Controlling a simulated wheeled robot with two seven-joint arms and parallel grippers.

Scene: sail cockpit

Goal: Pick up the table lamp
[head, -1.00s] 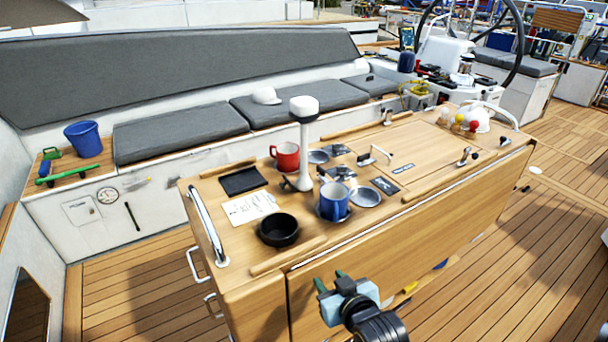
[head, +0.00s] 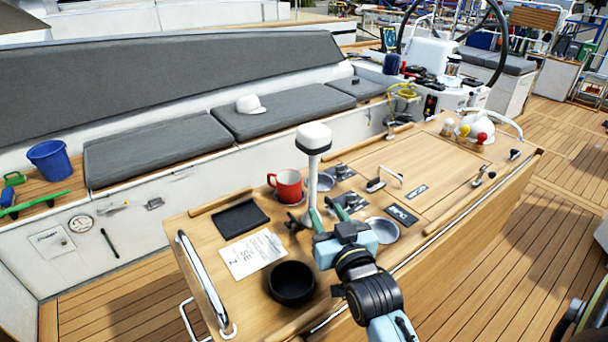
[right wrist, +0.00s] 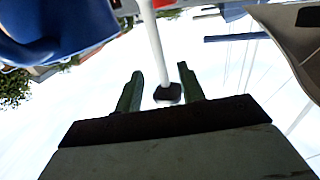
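The table lamp (head: 313,142) has a white rounded head on a thin white pole and stands upright on the wooden cockpit table (head: 425,155). My right gripper (head: 326,213) is in front of the lamp's lower pole, with its green fingers raised toward it. In the right wrist view the two green fingers (right wrist: 160,88) are apart with nothing gripped. The lamp's white pole (right wrist: 155,40) runs down from the top, and its dark end shows between the fingers in the picture; whether it is truly between them I cannot tell. My left gripper is not in view.
A red mug (head: 287,186) stands just behind the lamp. A black bowl (head: 291,283), a paper card (head: 252,254) and a dark pad (head: 240,220) lie left of my arm.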

